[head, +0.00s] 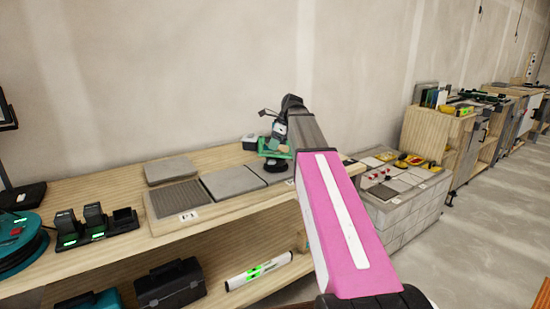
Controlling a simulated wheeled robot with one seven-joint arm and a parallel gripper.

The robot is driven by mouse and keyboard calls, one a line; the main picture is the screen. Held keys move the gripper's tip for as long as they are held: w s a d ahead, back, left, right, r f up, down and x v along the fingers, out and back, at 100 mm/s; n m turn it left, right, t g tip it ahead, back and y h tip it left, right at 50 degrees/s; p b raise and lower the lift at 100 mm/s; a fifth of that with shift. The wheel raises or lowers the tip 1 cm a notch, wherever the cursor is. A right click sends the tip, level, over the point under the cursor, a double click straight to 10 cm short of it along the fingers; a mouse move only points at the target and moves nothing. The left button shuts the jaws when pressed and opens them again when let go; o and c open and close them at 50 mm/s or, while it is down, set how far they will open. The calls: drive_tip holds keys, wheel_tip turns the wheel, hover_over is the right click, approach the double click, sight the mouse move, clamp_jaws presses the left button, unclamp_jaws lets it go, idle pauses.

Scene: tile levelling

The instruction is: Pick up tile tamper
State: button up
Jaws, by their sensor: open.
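A green tool with a dark round part (275,166), which seems to be the tile tamper, is on the wooden bench beside the grey tiles, below the end of my arm. It is small and partly covered, so its full shape is hard to make out. My gripper (277,134) is open, just above or at the green tool. I cannot tell whether its fingers touch the tool or stand around it.
Grey tiles (233,182) lie on the wooden bench (110,192), with a ribbed tile (177,198) and a charger row (94,224) to the left. A small pale container (250,142) stands behind. A toolbox (170,284) is on the lower shelf. A block stand (400,212) is at right.

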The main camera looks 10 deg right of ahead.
drive_tip(key=shift+f, duration=0.15)
idle(0.3)
clamp_jaws()
